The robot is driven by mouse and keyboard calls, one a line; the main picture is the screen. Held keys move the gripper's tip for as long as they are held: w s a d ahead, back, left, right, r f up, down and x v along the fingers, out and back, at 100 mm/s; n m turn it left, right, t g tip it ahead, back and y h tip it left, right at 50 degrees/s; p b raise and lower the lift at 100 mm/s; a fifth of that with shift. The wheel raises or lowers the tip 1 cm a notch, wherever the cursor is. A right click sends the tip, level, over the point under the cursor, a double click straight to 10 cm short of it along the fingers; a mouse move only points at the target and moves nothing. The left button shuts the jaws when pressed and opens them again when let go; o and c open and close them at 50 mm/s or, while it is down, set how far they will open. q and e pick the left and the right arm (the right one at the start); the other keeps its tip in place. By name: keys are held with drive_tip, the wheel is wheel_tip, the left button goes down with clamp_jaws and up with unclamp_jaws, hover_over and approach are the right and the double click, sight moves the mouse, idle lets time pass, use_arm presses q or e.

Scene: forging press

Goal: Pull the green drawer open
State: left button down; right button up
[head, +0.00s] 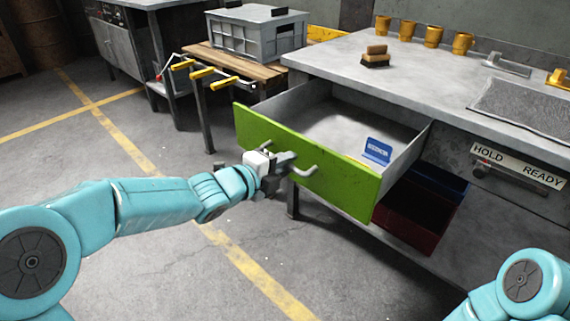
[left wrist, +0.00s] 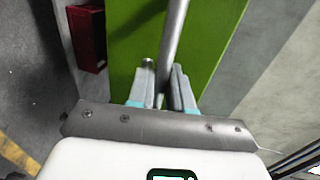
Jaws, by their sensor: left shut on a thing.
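The green drawer (head: 335,172) stands pulled out from the grey workbench, and its inside shows. A blue card or sign (head: 377,151) stands inside it near the front. My left gripper (head: 287,165) is at the metal bar handle (head: 306,171) on the drawer's green front. In the left wrist view, the two fingers (left wrist: 162,92) are shut around the grey handle bar (left wrist: 173,45), with the green front behind it. Of my right arm only a teal link shows at the lower right; its gripper is out of view.
The workbench top (head: 400,85) carries a brush (head: 375,57), several brass cups (head: 433,37) and a dark mat. A dark red bin (head: 412,213) sits under the drawer. A rack with yellow handles (head: 203,73) stands behind. Floor before the drawer is clear.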

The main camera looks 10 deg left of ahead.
use_arm(q)
drive_tip(key=c, duration=1.2)
unclamp_jaws()
drive_tip(key=shift+w, duration=0.1)
drive_tip(key=p+v, duration=0.4)
drive_tip(key=v, duration=1.2)
drive_tip(key=shift+f, duration=0.1)
